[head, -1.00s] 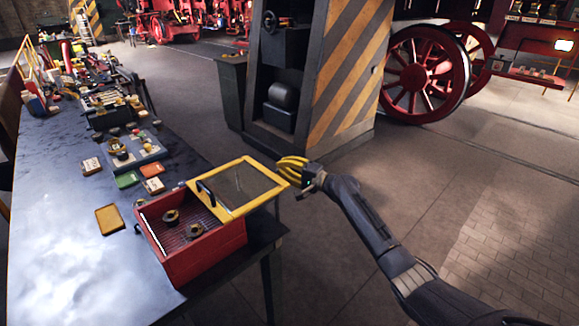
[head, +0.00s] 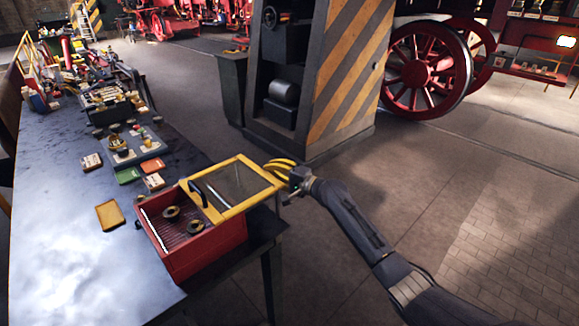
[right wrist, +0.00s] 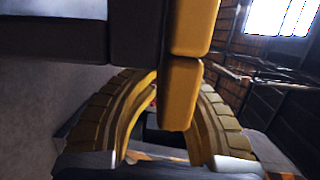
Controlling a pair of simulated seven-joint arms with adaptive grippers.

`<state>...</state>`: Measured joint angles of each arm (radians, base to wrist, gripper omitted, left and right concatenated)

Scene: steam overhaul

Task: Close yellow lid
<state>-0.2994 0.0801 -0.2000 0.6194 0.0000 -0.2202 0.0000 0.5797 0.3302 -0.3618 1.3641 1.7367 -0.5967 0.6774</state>
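A red box (head: 207,254) stands at the table's near right corner, with round dark metal parts (head: 194,227) on its ribbed floor. The box's near left part is uncovered. My left gripper is out of view.
A yellow tray (head: 109,215), a green tray (head: 127,175) and small boxes lie on the grey table (head: 70,240) left of the box. A striped pillar (head: 345,80) stands behind my right gripper. Floor right of the table is open.

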